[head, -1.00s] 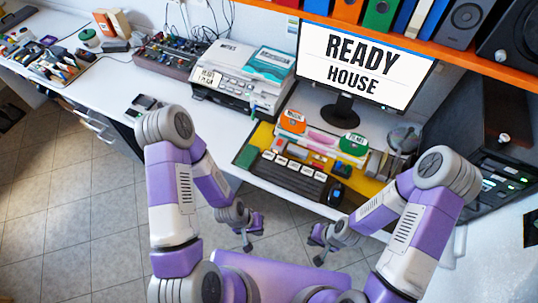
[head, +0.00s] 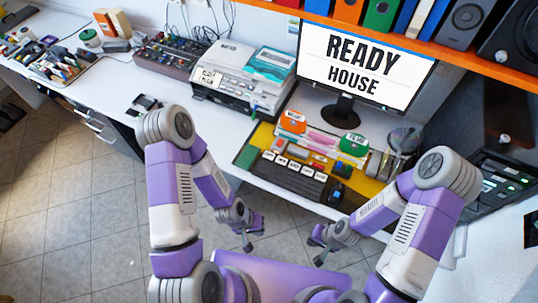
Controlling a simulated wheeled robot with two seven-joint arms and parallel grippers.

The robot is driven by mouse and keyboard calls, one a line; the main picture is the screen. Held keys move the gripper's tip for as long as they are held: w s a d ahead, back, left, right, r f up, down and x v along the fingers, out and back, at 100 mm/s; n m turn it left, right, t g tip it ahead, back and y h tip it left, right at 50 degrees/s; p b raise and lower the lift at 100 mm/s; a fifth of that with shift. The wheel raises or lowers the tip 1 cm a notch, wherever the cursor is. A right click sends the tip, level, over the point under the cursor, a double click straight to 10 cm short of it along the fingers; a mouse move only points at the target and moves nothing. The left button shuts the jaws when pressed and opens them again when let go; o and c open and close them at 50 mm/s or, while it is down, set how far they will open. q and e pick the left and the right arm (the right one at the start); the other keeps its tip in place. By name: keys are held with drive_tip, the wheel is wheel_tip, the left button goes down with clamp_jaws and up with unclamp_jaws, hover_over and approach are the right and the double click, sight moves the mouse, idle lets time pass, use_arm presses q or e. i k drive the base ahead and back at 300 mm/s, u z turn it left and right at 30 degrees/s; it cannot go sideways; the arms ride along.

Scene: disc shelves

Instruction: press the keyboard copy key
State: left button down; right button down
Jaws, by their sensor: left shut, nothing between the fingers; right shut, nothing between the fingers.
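The dark keyboard (head: 287,178) lies on the yellow desk mat at the desk's front edge, below the monitor. It has a row of white labelled keys (head: 293,164) along its upper part; their lettering is too small to read, so I cannot tell which is the copy key. My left gripper (head: 249,243) is shut and empty, below and left of the keyboard, in front of the desk edge. My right gripper (head: 316,250) is shut and empty, below and right of the keyboard. Both are apart from the keyboard.
The monitor (head: 352,65) reads "READY HOUSE". A mouse (head: 337,194) sits right of the keyboard. Orange (head: 293,121) and green (head: 354,144) labelled discs stand behind it. A printer (head: 240,78) is at the left. An orange shelf (head: 400,37) hangs above.

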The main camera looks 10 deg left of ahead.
sight(268, 155)
drive_tip(key=u, duration=1.9)
drive_tip(key=i, duration=0.9)
drive_tip(key=z, duration=3.45)
